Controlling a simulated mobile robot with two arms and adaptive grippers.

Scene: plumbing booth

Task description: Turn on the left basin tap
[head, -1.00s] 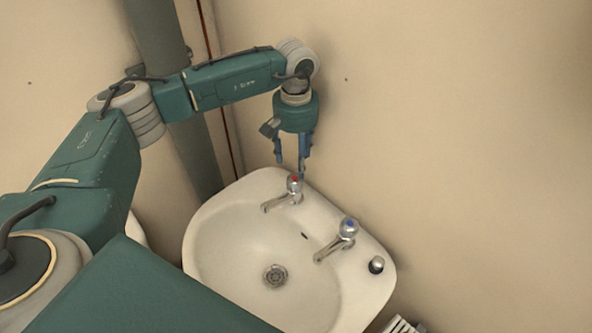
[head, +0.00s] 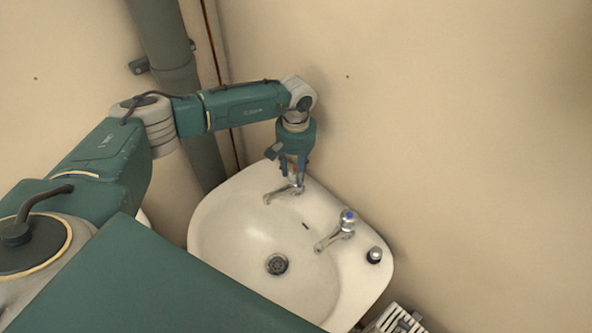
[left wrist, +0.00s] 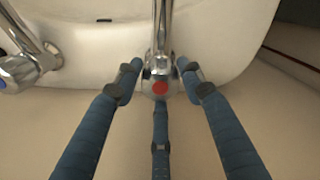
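The left basin tap (head: 283,193) is chrome with a red-marked top and stands at the back left of the white basin (head: 215,222). My left gripper (head: 292,178) points down over this tap, its fingers around the tap head. In the left wrist view, the red cap of the left tap (left wrist: 160,88) sits between the spread blue fingers of the left gripper (left wrist: 159,70). A third finger lies in front of the cap. The fingers look open, close beside the head; contact is not clear. My right gripper is out of view.
A second tap (head: 343,226) with a blue mark stands to the right on the basin. A grey pipe (head: 170,60) runs down the wall behind my left arm.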

